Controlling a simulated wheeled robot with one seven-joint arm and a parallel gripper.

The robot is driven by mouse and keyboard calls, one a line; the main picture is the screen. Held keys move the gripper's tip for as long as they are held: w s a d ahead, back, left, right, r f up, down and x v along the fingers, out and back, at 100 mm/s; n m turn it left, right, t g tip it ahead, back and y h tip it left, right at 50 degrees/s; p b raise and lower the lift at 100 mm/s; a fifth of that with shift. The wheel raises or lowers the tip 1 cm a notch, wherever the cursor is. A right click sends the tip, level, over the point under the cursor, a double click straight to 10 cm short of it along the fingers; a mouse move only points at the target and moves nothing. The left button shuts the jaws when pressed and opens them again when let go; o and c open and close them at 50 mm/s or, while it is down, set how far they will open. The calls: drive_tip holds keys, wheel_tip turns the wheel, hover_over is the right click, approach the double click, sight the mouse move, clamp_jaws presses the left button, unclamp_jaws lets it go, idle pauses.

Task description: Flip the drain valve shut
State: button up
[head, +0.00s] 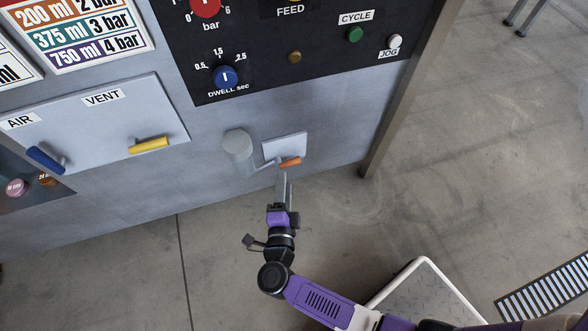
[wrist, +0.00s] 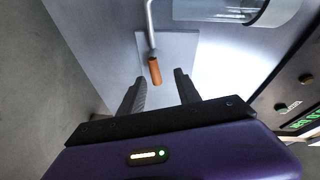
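The drain valve has a short orange handle (head: 290,162) in front of a small pale plate (head: 285,146), low on the machine's grey front. A thin metal rod runs from the handle towards the grey round bowl (head: 237,143) on its left. In the wrist view the orange handle (wrist: 155,71) hangs at the end of the bent rod (wrist: 151,25). My gripper (head: 286,177) is just below the handle in the head view. In the wrist view my gripper (wrist: 159,78) is open and empty, with the handle seen between its fingertips. I cannot tell whether a finger touches it.
A blue AIR lever (head: 46,160) and a yellow VENT lever (head: 149,145) are on a panel to the left. A black control panel (head: 300,70) with knobs and buttons is above. A pale-rimmed platform (head: 415,290) stands at the lower right. Floor is open below the machine.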

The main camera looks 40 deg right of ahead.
drive_tip(key=w+d+f+m+b, duration=0.1)
drive_tip(key=w+d+b, duration=0.1)
drive_tip(key=w+d, duration=0.2)
drive_tip(key=shift+w+d+f+g+h+b, duration=0.25)
drive_tip(key=shift+d+g+h+b, duration=0.15)
drive_tip(key=shift+d, duration=0.9)
drive_tip(key=shift+c, duration=0.4)
